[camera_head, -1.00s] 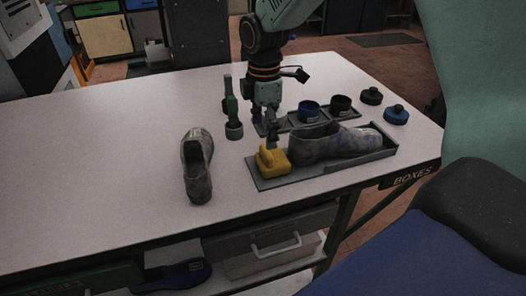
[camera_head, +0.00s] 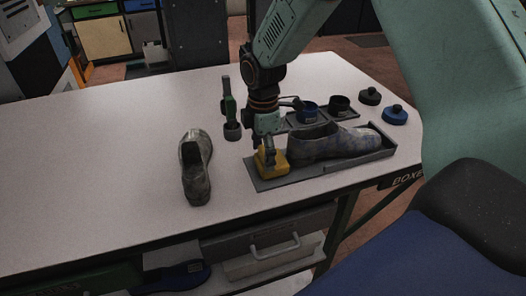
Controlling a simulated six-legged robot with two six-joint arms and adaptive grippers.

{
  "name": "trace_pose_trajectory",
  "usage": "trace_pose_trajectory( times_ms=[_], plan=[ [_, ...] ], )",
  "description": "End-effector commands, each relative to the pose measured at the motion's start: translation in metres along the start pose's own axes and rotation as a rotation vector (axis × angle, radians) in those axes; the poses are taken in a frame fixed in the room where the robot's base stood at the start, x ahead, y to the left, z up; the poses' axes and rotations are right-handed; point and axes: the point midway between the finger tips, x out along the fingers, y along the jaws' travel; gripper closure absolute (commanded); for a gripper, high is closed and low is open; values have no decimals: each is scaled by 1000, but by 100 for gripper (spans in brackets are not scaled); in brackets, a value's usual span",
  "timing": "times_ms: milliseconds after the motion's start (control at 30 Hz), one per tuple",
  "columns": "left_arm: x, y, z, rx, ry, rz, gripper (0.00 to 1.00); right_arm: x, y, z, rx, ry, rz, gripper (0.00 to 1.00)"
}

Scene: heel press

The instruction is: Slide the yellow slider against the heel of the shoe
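The yellow slider (camera_head: 272,163) sits on the left part of a dark grey tray (camera_head: 300,178) on the white table. A patterned grey-blue shoe (camera_head: 338,145) lies in the tray with its heel toward the slider. The slider is very close to the heel; I cannot tell whether they touch. My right gripper (camera_head: 267,150) points down at the top of the slider, and its fingers are small and dark there. I cannot tell whether they are open or shut. My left gripper is not in view.
A second grey shoe (camera_head: 196,166) stands alone to the left. A green-handled tool (camera_head: 230,110) stands behind the tray. The table's left side is clear.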

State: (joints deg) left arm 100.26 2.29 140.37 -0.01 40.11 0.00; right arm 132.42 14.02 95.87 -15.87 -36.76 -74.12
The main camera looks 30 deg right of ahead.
Motion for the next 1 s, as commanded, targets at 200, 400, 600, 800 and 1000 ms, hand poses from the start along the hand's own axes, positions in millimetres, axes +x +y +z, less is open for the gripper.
trace_pose_trajectory(
  times_ms=[200,400,600,800,1000],
  plan=[
    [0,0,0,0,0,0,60,0,0,0,0,0,0,48],
    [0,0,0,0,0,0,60,0,0,0,1,1,1,65],
    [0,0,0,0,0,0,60,0,0,0,1,1,0,82],
    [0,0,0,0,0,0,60,0,0,0,1,1,0,95],
    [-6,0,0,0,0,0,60,-2,0,4,2,1,-1,95]
  ],
)
